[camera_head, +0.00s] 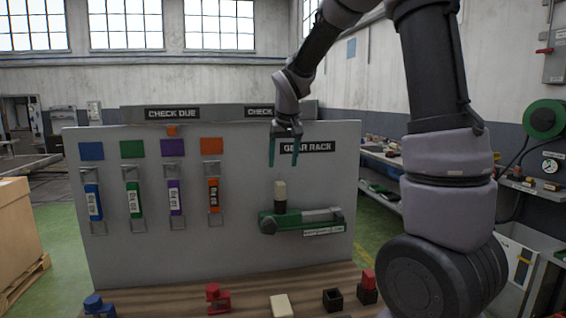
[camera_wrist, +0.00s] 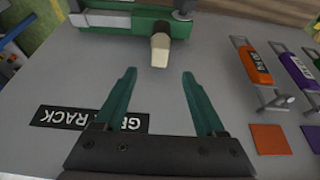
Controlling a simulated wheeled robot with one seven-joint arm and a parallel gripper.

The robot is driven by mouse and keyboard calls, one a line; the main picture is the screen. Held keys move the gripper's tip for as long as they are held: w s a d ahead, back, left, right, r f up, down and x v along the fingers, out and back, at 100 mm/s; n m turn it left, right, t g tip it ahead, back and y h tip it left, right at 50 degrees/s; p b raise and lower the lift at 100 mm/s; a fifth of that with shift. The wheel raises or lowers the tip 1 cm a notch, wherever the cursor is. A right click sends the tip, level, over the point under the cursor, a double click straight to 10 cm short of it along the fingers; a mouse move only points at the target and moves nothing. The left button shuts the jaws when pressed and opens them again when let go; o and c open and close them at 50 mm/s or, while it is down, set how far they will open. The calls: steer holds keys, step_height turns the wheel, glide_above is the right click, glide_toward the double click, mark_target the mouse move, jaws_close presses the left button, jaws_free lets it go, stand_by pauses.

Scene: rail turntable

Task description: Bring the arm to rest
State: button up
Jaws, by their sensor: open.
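My gripper (camera_head: 285,164) hangs pointing down in front of the grey board (camera_head: 200,270), near the GEAR RACK label (camera_head: 307,147). Its two green fingers are apart with nothing between them, as the wrist view (camera_wrist: 160,92) also shows. Below it, the green and grey gear rack holder (camera_head: 310,218) is fixed to the board. A cream block (camera_head: 280,195) stands upright at its left part, apart from my fingertips. The block also shows beyond the fingertips in the wrist view (camera_wrist: 160,50). My arm reaches across the right side of the head view.
Blue (camera_head: 92,201), green (camera_head: 134,199), purple (camera_head: 175,197) and orange (camera_head: 214,195) tagged pieces sit on the board's left half. Red (camera_head: 217,297), cream (camera_head: 282,306) and black (camera_head: 332,299) items stand on the wooden bench (camera_head: 150,308). A cardboard box (camera_head: 15,235) is at far left.

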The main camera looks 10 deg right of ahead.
stand_by(0.3)
steer(key=s+d+r+m+t, duration=0.1)
steer(key=s+d+r, duration=0.1)
steer(key=s, duration=0.6)
steer(key=s+d+r+m+y, duration=0.1)
steer(key=s+r, duration=0.3)
steer(key=s, duration=0.5)
steer(key=s+d+r+m+t+y, duration=0.1)
steer(key=s+d+r+m, duration=0.1)
steer(key=s, duration=0.7)
steer(key=shift+d+r+t, duration=0.3)
steer(key=shift+d+r, duration=0.1)
steer(key=shift+r, duration=0.05)
